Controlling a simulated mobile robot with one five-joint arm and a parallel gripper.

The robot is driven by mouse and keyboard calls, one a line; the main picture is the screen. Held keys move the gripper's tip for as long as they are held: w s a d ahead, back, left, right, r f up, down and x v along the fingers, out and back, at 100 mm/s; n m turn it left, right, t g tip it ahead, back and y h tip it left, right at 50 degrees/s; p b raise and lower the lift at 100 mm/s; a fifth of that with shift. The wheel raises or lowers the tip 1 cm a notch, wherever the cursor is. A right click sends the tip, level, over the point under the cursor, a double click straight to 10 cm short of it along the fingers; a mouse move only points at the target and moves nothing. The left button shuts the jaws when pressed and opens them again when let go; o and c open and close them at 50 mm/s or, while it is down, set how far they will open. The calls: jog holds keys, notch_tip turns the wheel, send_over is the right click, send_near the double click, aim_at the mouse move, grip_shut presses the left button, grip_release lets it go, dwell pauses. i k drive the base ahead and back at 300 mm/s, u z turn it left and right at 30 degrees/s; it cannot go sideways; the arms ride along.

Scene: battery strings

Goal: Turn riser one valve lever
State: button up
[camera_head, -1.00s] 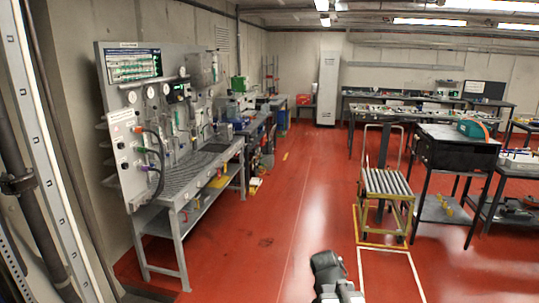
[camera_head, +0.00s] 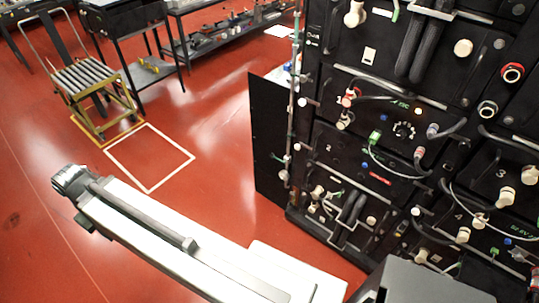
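A thin vertical pipe (camera_head: 294,85) runs down the left edge of a black battery rack (camera_head: 330,22). Small fittings sit along the pipe, one near mid-height (camera_head: 303,102) and one lower down (camera_head: 285,159). They are too small to tell which is the riser one valve lever or how it is turned. My gripper (camera_head: 68,181) is the dark end of my arm at the left, over the red floor and well apart from the rack and pipe. Its fingers do not show clearly.
The rack front carries cables, knobs and connectors (camera_head: 404,130). A black panel (camera_head: 268,135) stands out at its left side. A roller cart (camera_head: 88,82) and a bench (camera_head: 125,18) stand at the upper left. Red floor with a white taped square (camera_head: 149,190) is clear between.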

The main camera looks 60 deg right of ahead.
aim_at(272, 155)
jog(key=u, duration=0.9)
jog(key=k, duration=0.65)
jog(key=z, duration=1.3)
jog(key=i, duration=1)
